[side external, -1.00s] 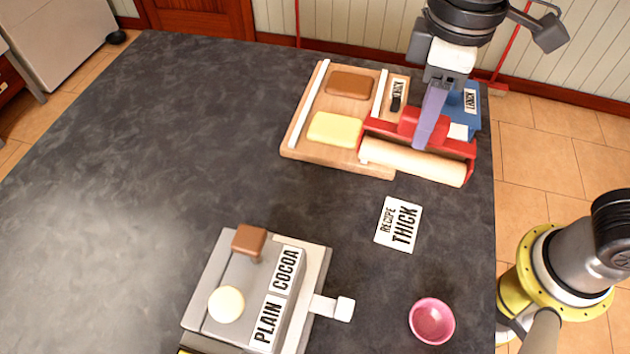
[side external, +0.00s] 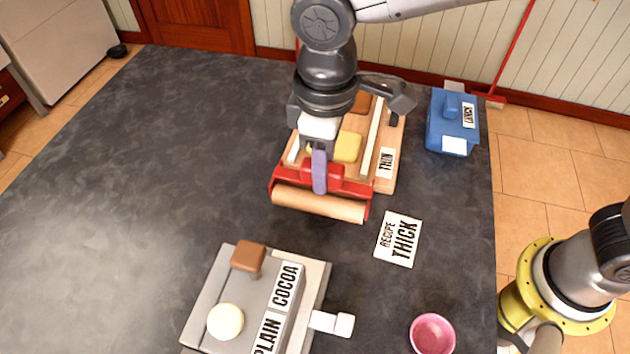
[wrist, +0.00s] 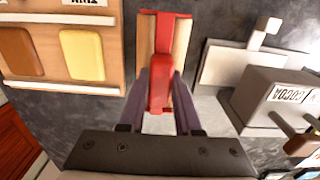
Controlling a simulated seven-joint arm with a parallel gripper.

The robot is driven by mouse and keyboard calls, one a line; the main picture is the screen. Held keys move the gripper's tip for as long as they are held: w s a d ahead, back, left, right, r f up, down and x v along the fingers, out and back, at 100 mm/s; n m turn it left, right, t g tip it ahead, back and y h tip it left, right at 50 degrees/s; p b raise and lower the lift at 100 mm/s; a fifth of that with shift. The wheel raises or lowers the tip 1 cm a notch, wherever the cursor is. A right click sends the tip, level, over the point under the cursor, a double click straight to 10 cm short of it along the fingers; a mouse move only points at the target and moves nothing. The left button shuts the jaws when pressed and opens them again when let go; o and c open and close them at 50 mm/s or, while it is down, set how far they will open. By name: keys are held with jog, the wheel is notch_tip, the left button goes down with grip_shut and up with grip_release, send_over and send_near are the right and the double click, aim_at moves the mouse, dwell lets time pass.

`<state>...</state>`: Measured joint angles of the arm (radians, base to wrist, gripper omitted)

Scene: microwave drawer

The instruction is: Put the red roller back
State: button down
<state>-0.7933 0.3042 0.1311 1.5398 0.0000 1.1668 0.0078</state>
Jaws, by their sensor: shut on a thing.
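The red roller (side external: 345,208) has a red frame and handle around a pale wooden cylinder. My gripper (side external: 320,188) is shut on its red handle. In the wrist view the handle (wrist: 158,88) sits between the fingertips of my gripper (wrist: 160,100), with the wooden cylinder partly visible beyond. In the side view the roller shows at the near-left edge of the wooden board (side external: 388,182); its height above the table is hard to tell. The board has white rails, a THIN label (side external: 386,162), a yellow slab (side external: 348,147) and a brown slab, partly hidden by my arm.
A RECIPE THICK card (side external: 398,239) lies in front. A grey machine labelled PLAIN and COCOA (side external: 255,300) and a pink bowl (side external: 432,334) are nearer. The table's left side is clear.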

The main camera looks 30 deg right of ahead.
jog(key=shift+w+a+f, duration=0.3)
jog(key=shift+f, duration=0.2)
jog(key=shift+w+a+f, duration=0.15)
jog(key=shift+f, duration=1.55)
jog(key=shift+f, duration=0.25)
jog(key=shift+f, duration=0.5)
jog(key=c, duration=0.9)
grip_release()
jog(key=shift+f, duration=0.15)
jog(key=o, duration=0.3)
jog(key=shift+r, duration=0.2)
